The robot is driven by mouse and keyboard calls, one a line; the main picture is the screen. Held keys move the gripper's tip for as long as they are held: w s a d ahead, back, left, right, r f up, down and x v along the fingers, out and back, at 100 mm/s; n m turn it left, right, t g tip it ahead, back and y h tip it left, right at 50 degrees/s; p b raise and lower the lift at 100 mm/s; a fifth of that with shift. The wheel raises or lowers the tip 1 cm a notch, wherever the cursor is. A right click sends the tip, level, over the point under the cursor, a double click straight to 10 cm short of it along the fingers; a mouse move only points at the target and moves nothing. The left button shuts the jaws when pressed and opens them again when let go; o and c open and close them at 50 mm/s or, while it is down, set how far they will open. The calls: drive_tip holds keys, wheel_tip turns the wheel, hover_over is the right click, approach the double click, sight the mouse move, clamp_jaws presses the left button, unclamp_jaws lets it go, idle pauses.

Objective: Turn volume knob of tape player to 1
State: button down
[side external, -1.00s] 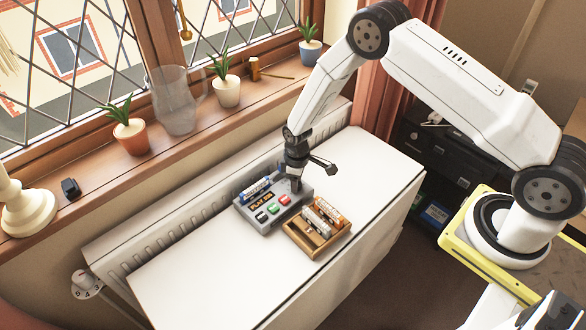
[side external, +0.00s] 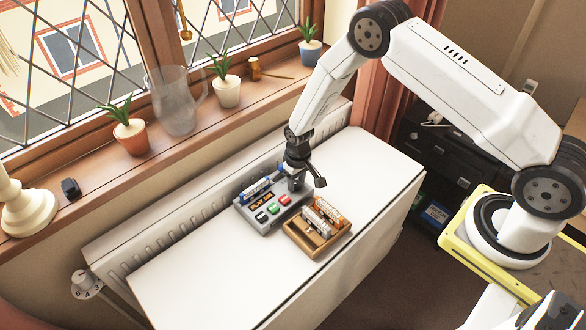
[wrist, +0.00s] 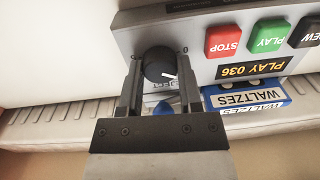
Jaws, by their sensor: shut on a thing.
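The grey tape player (side external: 246,217) lies on the white top, with STOP (wrist: 225,40) and PLAY (wrist: 269,35) buttons and a lit display reading PLAY 036 (wrist: 252,68). Its dark round volume knob (wrist: 158,64) sits at the right end in the side view, hidden there by my gripper (side external: 296,186). In the wrist view my gripper (wrist: 157,76) has one finger on each side of the knob and is shut on it. The knob's white pointer is towards the lower right of that picture. A "0" mark shows to its upper right. EJECT lettering is partly covered.
A blue WALTZES cassette (wrist: 246,98) lies along the player's edge. A wooden tray (side external: 316,251) with several cassettes stands close beside the player. Potted plants and a glass jug (side external: 175,100) stand on the windowsill. The white top (side external: 205,275) is otherwise clear.

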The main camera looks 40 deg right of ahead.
sight(297, 182)
drive_tip(key=shift+c, duration=1.3)
unclamp_jaws()
drive_tip(key=shift+r, duration=0.1)
drive_tip(key=shift+d+r, duration=0.1)
drive_tip(key=shift+r, duration=3.7)
